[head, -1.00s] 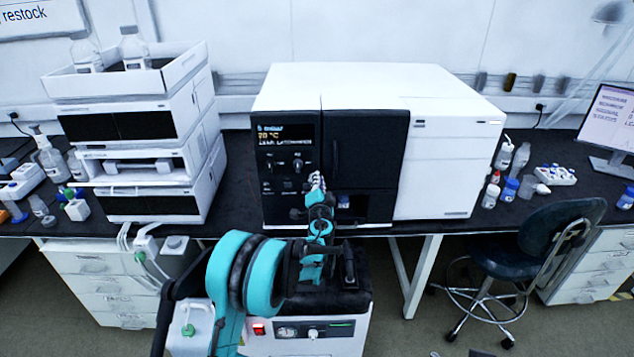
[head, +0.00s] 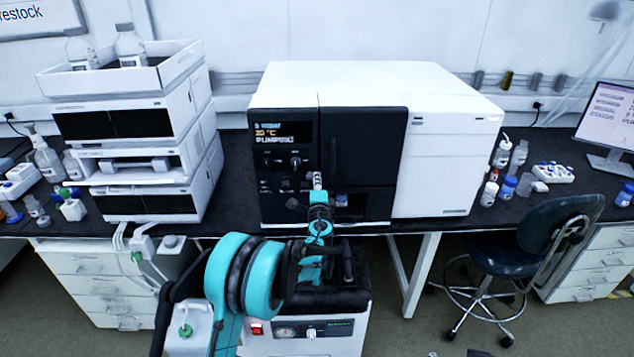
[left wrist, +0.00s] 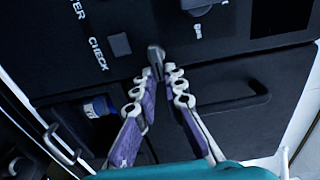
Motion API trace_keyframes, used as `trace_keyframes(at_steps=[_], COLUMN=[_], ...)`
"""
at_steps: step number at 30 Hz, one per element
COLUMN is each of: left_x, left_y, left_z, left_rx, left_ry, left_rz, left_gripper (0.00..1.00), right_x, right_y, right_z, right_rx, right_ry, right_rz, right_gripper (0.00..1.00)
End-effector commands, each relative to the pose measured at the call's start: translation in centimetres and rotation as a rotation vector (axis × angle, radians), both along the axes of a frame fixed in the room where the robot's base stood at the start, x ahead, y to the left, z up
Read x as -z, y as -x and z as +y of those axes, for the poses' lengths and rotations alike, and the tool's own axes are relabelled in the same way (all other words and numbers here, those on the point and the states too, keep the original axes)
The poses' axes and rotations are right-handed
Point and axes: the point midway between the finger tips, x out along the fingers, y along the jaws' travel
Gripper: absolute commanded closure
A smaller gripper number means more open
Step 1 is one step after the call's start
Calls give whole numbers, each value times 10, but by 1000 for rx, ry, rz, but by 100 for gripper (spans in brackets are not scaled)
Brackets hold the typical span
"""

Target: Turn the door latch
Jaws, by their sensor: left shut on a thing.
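My left gripper (head: 318,181) reaches the lower front of the black and white instrument (head: 447,150), just below its control panel (head: 284,150). In the left wrist view, its purple-padded fingers (left wrist: 160,78) are closed at their tips on a small grey metal latch lever (left wrist: 155,54). The latch is mostly hidden behind the gripper in the head view. The black door (head: 362,150) with a vertical bar handle (head: 333,155) looks shut, right of the panel. The handle also shows in the left wrist view (left wrist: 235,103). My right gripper is not in view.
A blue-labelled bottle (head: 342,200) sits in a dark recess below the door. A stack of white modules (head: 133,158) stands at left. Small bottles (head: 508,187) and a stool (head: 535,240) are at right. Dark bench shows between stack and instrument.

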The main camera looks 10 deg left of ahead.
Motion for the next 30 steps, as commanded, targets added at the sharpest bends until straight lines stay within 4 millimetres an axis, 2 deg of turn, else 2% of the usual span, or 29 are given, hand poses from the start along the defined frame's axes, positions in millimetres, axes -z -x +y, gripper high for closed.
trace_keyframes(at_steps=[11, 12, 14, 15, 25, 30], left_x=[1, 1, 1, 1, 0, 0], left_y=[0, 0, 0, 0, 3, 26], left_z=[-1, -1, -1, -1, -1, -9], left_rx=[1, 1, 1, 1, 1, 3], left_ry=[-5, -5, -5, -5, -5, -5], left_rz=[1, 1, 1, 1, 1, 1], left_gripper=[100, 87, 72, 69, 69, 69], right_x=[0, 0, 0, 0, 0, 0], right_y=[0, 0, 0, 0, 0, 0], right_z=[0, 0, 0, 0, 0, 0], right_rx=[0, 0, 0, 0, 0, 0], right_ry=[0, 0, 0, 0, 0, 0], right_rz=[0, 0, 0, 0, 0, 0], right_gripper=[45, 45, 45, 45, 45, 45])
